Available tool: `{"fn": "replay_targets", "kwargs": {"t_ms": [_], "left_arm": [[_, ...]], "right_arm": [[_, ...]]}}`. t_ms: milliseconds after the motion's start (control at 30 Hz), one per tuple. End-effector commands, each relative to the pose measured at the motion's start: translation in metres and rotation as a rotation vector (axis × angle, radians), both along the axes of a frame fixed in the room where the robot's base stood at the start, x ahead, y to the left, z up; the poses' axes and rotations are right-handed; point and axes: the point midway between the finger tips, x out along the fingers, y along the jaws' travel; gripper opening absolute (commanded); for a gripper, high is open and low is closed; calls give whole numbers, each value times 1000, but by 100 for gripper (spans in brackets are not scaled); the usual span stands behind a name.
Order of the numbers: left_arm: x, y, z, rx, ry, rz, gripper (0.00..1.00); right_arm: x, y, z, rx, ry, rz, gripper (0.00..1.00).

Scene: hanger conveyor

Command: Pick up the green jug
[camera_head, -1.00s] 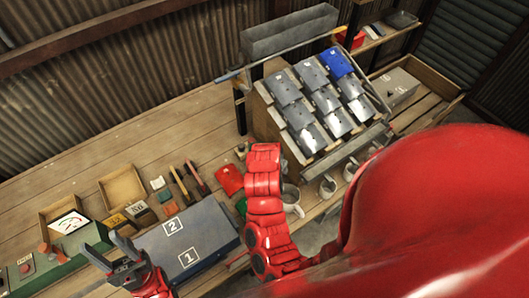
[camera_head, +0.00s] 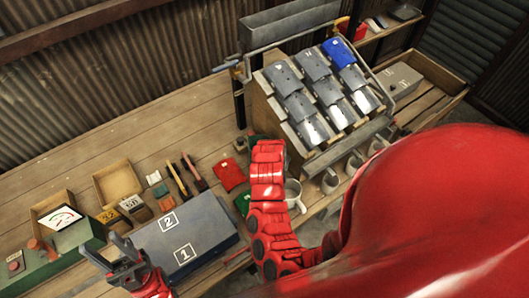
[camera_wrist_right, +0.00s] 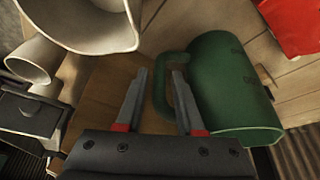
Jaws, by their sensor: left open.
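The green jug (camera_wrist_right: 225,85) lies at the right of the right wrist view, with its handle (camera_wrist_right: 160,92) towards the middle. My right gripper (camera_wrist_right: 160,76) is open, and its fingers lie on either side of the handle, with one finger appearing within the handle loop. A gap shows between the fingers and the handle. In the head view only a green sliver of the jug (camera_head: 242,204) shows beside my right arm, which hides the rest and the right gripper. My left gripper (camera_head: 107,250) is open and empty at the lower left.
A white jug (camera_head: 293,190) stands beside my right arm. A red cloth-like piece (camera_head: 229,175) lies close to the green jug. A grey box marked 1 and 2 (camera_head: 200,230) is near my left gripper.

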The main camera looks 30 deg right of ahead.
Motion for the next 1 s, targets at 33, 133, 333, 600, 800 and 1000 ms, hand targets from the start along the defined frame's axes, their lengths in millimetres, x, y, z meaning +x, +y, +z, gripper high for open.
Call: {"fn": "replay_targets", "kwargs": {"t_ms": [33,133,333,600,800,1000], "left_arm": [[0,0,0,0,0,0,50],[0,0,0,0,0,0,50],[0,0,0,0,0,0,50],[0,0,0,0,0,0,50],[0,0,0,0,0,0,50],[0,0,0,0,0,0,50]], "right_arm": [[0,0,0,0,0,0,26],[0,0,0,0,0,0,8],[0,0,0,0,0,0,0],[0,0,0,-1,-1,0,0],[0,0,0,0,-1,0,0],[0,0,1,-1,-2,-1,0]]}}
